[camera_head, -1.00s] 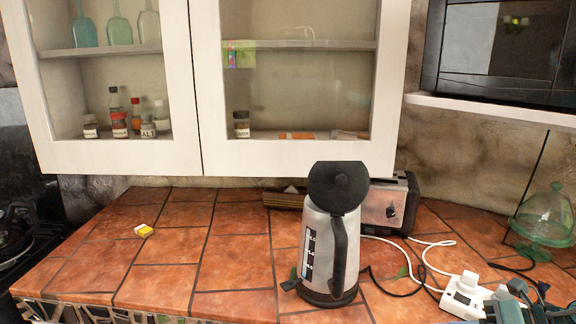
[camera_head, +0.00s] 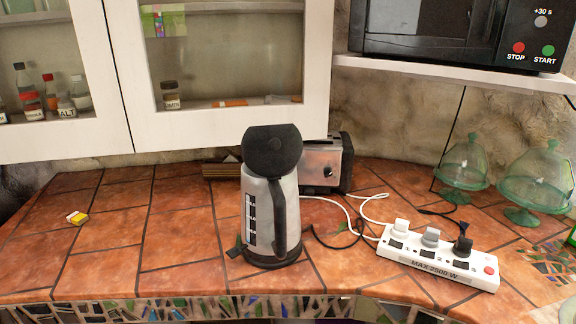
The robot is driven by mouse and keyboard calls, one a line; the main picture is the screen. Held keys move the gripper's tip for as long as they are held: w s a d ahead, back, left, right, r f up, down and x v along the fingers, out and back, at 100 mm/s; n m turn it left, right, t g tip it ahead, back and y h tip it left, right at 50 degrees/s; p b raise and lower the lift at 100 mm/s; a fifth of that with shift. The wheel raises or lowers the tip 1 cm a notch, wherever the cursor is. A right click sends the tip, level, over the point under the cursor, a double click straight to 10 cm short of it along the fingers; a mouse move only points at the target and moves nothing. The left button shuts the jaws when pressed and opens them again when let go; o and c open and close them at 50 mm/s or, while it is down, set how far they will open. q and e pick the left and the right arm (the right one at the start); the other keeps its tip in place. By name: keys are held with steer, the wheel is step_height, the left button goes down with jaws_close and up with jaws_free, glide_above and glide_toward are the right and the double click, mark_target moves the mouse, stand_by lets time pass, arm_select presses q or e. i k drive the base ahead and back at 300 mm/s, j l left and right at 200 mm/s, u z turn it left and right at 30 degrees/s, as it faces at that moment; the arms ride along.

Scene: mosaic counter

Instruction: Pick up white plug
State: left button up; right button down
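A white plug (camera_head: 401,227) stands upright in the left socket of a white power strip (camera_head: 428,270) on the right part of the tiled counter. A grey plug (camera_head: 431,236) and a black plug (camera_head: 462,246) stand in the sockets to its right. A white cable runs from near the white plug toward the toaster. Neither of my grippers shows in the head view now.
A silver and black kettle (camera_head: 270,205) stands left of the strip, with a toaster (camera_head: 325,165) behind it. Green glass domes (camera_head: 464,165) stand at the right. A microwave (camera_head: 445,40) sits on a shelf above. The counter's left part is mostly clear.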

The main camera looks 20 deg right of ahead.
mark_target(400, 230)
steer(key=z, duration=1.3)
